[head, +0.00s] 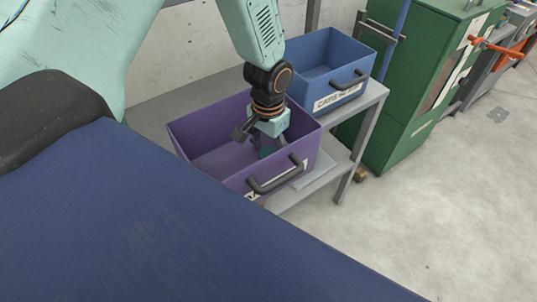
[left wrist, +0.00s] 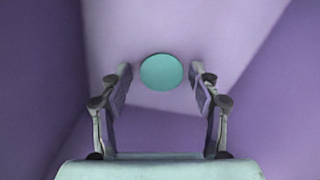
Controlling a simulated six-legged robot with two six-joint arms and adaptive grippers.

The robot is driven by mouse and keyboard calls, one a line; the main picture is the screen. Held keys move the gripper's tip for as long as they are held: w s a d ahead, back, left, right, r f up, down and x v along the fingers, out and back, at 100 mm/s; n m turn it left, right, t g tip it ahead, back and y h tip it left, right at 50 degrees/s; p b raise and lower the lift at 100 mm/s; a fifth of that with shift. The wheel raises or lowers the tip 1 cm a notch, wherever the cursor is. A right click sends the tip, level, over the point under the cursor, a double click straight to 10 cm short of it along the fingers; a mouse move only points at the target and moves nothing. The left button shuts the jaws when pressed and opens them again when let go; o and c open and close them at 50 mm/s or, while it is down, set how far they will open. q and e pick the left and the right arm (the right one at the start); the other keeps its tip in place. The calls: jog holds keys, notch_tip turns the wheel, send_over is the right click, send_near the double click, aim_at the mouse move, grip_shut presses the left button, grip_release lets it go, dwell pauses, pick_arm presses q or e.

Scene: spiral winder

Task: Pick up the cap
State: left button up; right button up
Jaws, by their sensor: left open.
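The cap is a round, flat teal disc (left wrist: 161,71) in the left wrist view, lying on the floor of the purple bin (head: 310,150). In the head view a small dark teal patch (head: 265,153) low in the bin looks like the cap, mostly hidden. My left gripper (head: 264,142) reaches down into the bin and is open. In the left wrist view its two fingers (left wrist: 160,82) stand apart, one on each side of the cap in the picture, with nothing held between them. I cannot tell how far the fingertips are above the cap. My right gripper is not in view.
The purple bin's walls (left wrist: 270,100) surround the gripper, and a dark handle (head: 277,177) is on its front. A blue labelled bin (head: 330,80) stands behind it on the grey shelf (head: 372,98). A green cabinet (head: 410,90) stands right; open floor (head: 430,220) lies at lower right.

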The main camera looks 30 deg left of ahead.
pick_arm(q)
jog(key=shift+w+a+f, duration=0.15)
jog(key=shift+w, duration=0.05)
jog(key=c, duration=0.4)
jog(key=shift+c, duration=0.8)
jog(key=shift+s, duration=0.15)
jog(key=shift+c, duration=0.3)
